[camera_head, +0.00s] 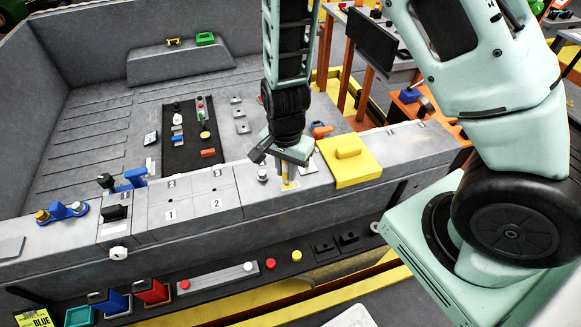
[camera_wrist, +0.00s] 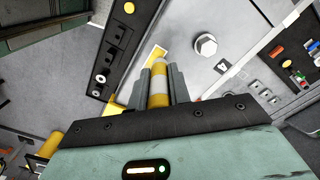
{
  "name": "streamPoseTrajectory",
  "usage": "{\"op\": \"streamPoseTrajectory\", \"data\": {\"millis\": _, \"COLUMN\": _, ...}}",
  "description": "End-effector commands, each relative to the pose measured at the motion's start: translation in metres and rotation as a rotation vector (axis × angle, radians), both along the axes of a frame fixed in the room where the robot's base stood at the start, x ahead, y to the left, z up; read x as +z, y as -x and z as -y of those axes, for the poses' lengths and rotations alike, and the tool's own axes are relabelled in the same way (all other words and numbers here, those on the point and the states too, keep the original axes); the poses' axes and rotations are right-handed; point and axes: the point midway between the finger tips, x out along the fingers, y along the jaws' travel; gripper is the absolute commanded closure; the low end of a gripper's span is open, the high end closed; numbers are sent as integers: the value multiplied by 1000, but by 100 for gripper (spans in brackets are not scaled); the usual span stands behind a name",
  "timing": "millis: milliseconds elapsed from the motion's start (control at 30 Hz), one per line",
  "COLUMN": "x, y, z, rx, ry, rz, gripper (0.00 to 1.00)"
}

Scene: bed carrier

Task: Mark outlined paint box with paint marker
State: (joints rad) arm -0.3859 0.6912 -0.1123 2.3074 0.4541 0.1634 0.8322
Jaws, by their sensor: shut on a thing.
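My gripper (camera_head: 289,166) is over the front ledge of the grey carrier, right of the panels marked 1 and 2. It is shut on a yellow paint marker (camera_head: 286,180) with a pale band, which points down at the ledge. In the wrist view the marker (camera_wrist: 158,88) stands between the two grey fingers (camera_wrist: 158,90). A thin yellow outline (camera_wrist: 153,55) shows just beyond it, partly hidden by the marker and fingers. I cannot tell whether the marker's tip touches the surface.
A yellow lid with a handle (camera_head: 350,163) lies close on the right. A bolt head (camera_head: 262,174) stands just left of the marker, also seen in the wrist view (camera_wrist: 206,44). A blue clamp-like part (camera_head: 62,211) and a black panel of small parts (camera_head: 188,140) are farther left.

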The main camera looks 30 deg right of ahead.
Motion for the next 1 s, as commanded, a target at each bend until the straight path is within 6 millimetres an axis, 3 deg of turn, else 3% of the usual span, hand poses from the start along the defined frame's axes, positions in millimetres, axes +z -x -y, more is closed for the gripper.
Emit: {"op": "streamPoseTrajectory", "data": {"millis": 1000, "x": 12, "y": 0, "z": 1, "rx": -1, "ry": -1, "rz": 1, "gripper": 100}}
